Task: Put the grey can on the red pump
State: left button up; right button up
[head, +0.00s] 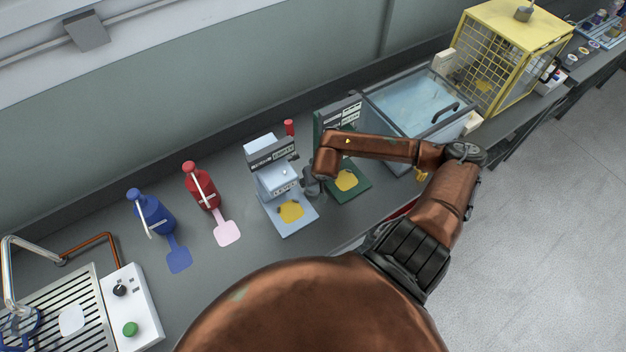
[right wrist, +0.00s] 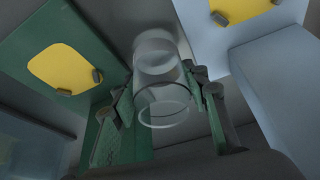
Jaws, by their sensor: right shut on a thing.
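The red pump (head: 201,187) is a red bottle with a pale handle, standing upright left of centre in the head view. A pink pad (head: 227,233) lies in front of it. My right gripper (head: 311,187) is between the pale blue machine and the green machine, right of the red pump and well apart from it. In the right wrist view my right gripper (right wrist: 165,100) is shut on a grey, see-through-looking cylinder, which I take as the grey can (right wrist: 160,75). The can is mostly hidden in the head view. My left gripper is not in view.
A blue pump (head: 151,212) stands left of the red pump. The pale blue machine (head: 272,172) stands between the red pump and my gripper. The green machine (head: 352,190) is close on the right. A sink unit (head: 135,310) is at lower left. Bare counter surrounds the pink pad.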

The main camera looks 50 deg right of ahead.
jog(key=shift+f, duration=0.1)
jog(key=shift+f, duration=0.1)
jog(key=o, duration=0.9)
